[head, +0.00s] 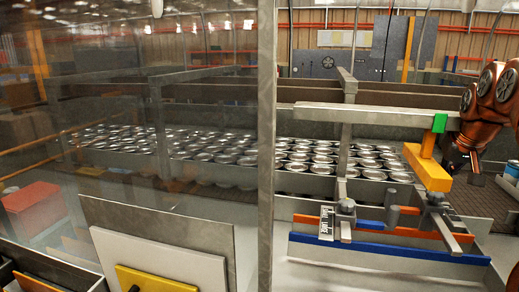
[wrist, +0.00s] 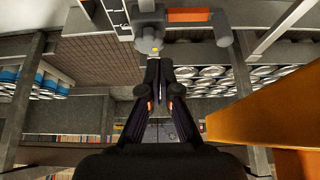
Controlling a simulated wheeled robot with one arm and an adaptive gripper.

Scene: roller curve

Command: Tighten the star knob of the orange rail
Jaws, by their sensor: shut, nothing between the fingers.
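The orange rail (head: 412,233) runs along the low bench at the right of the head view, partly hidden behind grey clamp bars. A grey knob (head: 435,198) sits on the right bar and another grey knob (head: 346,206) on the left bar. Which one belongs to the orange rail is not clear. My gripper (head: 474,178) is at the right, above and right of the right knob. In the wrist view my gripper (wrist: 157,62) is shut and empty, pointing toward a round grey knob (wrist: 148,38). Contact cannot be told. An orange strip (wrist: 190,15) shows beyond.
A yellow-orange block (head: 428,168) hangs from a green clamp (head: 439,123) close to my arm; it fills the right of the wrist view (wrist: 265,115). A blue rail (head: 390,253) runs in front. Cans (head: 310,155) stand behind. A grey post (head: 266,150) rises left.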

